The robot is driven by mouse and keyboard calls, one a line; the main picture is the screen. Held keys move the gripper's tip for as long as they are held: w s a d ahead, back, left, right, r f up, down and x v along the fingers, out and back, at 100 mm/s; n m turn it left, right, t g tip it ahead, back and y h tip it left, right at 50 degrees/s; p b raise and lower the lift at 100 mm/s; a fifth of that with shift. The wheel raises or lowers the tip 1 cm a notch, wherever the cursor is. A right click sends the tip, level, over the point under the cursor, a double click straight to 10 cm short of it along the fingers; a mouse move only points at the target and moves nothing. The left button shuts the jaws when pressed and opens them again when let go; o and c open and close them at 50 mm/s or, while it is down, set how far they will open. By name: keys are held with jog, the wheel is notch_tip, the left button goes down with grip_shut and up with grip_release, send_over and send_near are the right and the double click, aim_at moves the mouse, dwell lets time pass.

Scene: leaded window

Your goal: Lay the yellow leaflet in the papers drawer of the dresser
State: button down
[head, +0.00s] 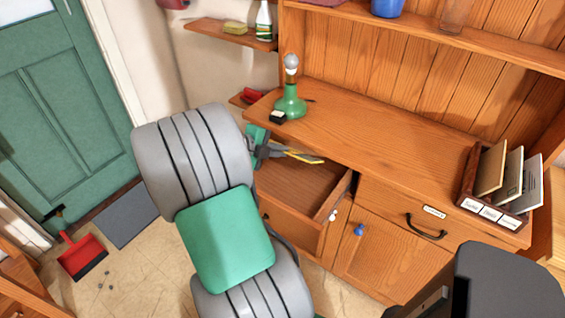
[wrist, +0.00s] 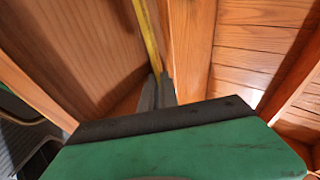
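The yellow leaflet (head: 308,158) shows edge-on as a thin strip just above an open drawer (head: 302,187) of the wooden dresser (head: 350,130). My gripper (head: 286,152) is shut on it, and the leaflet points to the right. In the wrist view the leaflet (wrist: 149,35) runs up from between my fingertips (wrist: 158,88). The drawer's visible floor is bare wood. My arm covers its left part, and its label is not visible, so I cannot tell its name. I cannot tell whether the leaflet touches the drawer.
A closed drawer with a label (head: 433,212) is on the right. A green lamp (head: 290,102) stands on the dresser top, near my gripper. A letter rack (head: 490,200) with several cards stands at the right end. A red dustpan (head: 82,255) lies on the floor.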

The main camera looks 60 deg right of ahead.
jog(key=w+d+f+p, duration=0.1)
jog(key=d+f, duration=0.3)
jog(key=f, duration=0.5)
jog(key=shift+w+d, duration=0.15)
jog(key=shift+d, duration=0.25)
jog(key=shift+f+b, duration=0.6)
jog(key=shift+b, duration=0.45)
jog(key=c, duration=1.6)
grip_release()
jog(key=shift+r, duration=0.1)
